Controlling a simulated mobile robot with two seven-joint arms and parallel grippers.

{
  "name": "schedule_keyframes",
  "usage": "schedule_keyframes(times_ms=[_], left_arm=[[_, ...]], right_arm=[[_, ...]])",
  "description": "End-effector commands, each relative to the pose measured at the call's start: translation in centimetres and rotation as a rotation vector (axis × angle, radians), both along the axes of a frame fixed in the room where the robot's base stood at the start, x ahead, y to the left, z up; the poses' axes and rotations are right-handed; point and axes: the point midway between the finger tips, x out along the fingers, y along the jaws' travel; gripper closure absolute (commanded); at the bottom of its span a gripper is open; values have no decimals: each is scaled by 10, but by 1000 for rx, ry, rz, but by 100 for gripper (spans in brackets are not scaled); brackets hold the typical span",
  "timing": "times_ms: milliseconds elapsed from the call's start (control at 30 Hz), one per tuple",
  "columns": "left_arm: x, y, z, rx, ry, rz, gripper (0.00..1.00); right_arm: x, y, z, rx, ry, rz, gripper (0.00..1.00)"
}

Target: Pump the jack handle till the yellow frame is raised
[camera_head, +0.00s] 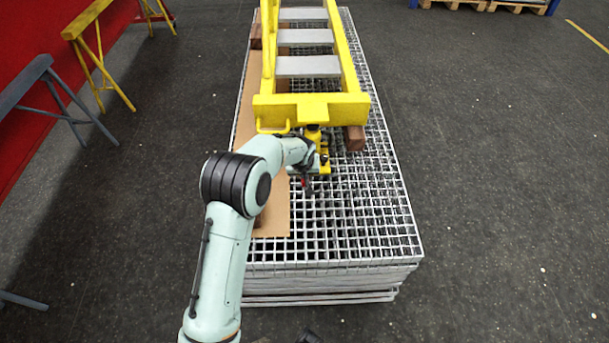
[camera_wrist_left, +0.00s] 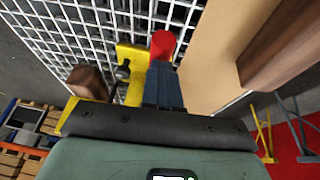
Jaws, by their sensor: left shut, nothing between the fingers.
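The yellow frame (camera_head: 312,108) lies lengthwise over a stack of metal gratings, with its near crossbar over the jack. The yellow jack (camera_head: 324,163) stands on the grating under that crossbar; its yellow base also shows in the left wrist view (camera_wrist_left: 133,62). The red end of the jack handle (camera_wrist_left: 162,45) is at the fingertips in the left wrist view. My left gripper (camera_wrist_left: 164,68) is shut with nothing between its dark fingers, right beside the red end; whether they touch is unclear.
The grating (camera_head: 350,215) carries a cardboard sheet (camera_head: 270,215) on its left and a brown wooden block (camera_head: 355,138) right of the jack. Yellow and grey trestles (camera_head: 98,65) stand at the left by a red wall. The floor at right is clear.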

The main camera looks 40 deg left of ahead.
Motion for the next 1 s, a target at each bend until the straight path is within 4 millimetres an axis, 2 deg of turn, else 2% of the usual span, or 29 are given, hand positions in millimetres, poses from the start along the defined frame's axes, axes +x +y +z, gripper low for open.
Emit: schedule_keyframes(times_ms=[33, 400, 633, 1000], left_arm=[[-1, -1, -10, -1, 2, 0, 100], [-7, -6, -46, -2, 4, 0, 100], [-8, -6, -57, -2, 4, 1, 100], [-9, -7, -61, -3, 9, 1, 100]], right_arm=[[3, 0, -8, -2, -13, -2, 57], [15, 0, -30, -8, -56, -11, 57], [19, 0, -35, -9, -69, -13, 57], [20, 0, -36, -10, -71, -13, 57]])
